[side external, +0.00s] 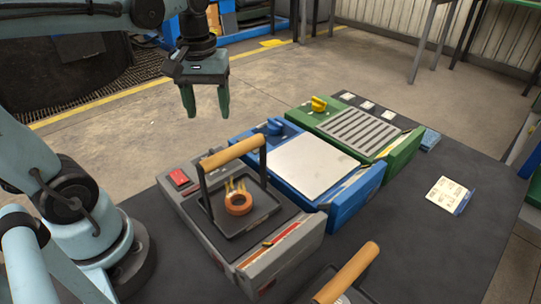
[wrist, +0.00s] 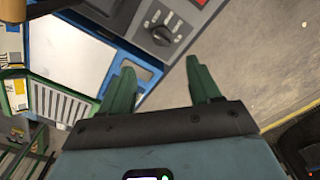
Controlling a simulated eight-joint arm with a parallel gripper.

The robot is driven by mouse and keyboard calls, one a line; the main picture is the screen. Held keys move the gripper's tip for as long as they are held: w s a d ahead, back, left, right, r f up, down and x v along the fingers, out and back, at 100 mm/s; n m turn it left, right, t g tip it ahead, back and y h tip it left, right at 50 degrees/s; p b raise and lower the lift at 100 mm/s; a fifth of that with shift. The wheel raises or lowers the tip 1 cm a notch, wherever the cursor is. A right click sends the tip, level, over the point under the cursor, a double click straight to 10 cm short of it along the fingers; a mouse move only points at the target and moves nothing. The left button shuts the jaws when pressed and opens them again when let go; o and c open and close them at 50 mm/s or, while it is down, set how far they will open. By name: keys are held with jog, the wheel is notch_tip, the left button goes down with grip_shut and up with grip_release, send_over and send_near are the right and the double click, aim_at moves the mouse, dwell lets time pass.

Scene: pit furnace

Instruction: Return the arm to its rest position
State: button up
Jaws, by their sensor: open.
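My gripper (side external: 207,112) hangs fingers down in the air in the side view, above and behind the row of units. Its two green fingers are apart with nothing between them. In the wrist view my gripper (wrist: 161,68) also shows spread fingers with an empty gap. The grey unit (side external: 292,248) stands on the table, well below and in front of the gripper. On it sits a black pan (side external: 262,222) with an upright wooden handle (side external: 233,152).
A blue unit (side external: 315,168) with a pale plate and a green unit (side external: 395,158) with a slatted grate stand alongside. Another wooden handle (side external: 347,272) rises at the front edge. A white card (side external: 449,195) lies on the dark table (side external: 420,250). Open floor lies behind.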

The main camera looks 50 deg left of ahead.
jog(key=d+f+m+t, duration=0.3)
jog(key=d+m+t, duration=0.3)
jog(key=m+t, duration=0.1)
jog(key=shift+w+f+m, duration=0.2)
jog(key=shift+w+m, duration=0.25)
jog(key=shift+m, duration=0.45)
